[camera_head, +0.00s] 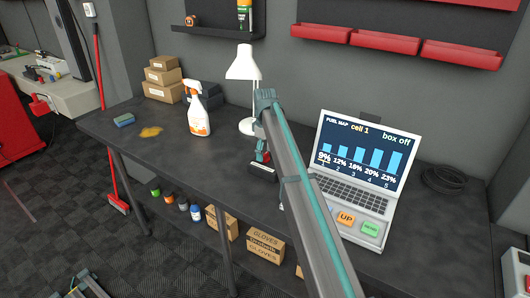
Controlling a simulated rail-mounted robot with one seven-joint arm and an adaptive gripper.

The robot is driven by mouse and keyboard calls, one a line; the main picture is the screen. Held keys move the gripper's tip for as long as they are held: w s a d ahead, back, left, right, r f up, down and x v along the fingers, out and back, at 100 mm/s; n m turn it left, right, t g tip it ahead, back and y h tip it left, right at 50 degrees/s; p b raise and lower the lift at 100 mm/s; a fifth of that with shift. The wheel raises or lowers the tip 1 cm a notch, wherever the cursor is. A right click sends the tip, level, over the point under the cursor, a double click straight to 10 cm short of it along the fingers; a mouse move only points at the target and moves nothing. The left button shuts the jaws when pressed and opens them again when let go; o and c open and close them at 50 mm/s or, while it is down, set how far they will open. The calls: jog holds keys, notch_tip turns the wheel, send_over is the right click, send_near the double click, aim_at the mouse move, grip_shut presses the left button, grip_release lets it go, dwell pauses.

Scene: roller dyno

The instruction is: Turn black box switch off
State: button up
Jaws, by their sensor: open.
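A small black box (261,173) sits on the dark workbench, left of the laptop and mostly hidden behind my arm. Its switch cannot be made out. My gripper (262,157) points down at the end of my arm, just above or at the box. It is open, but its fingers are small and partly covered, and I cannot tell whether they touch the box. The open laptop (359,160) shows "FUEL MAP", "cell 1" and "box off" above blue bars. The lower left part of its keyboard is behind my arm.
A white lamp (243,65) stands close behind my gripper. A spray bottle (197,112), a sponge (124,120) and a yellow spill (150,132) are on the left of the workbench (180,160). A coiled black cable (444,179) lies right of the laptop.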

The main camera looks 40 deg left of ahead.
aim_at(265, 154)
notch_tip(265, 154, up, 12)
dwell(0.5)
dwell(0.3)
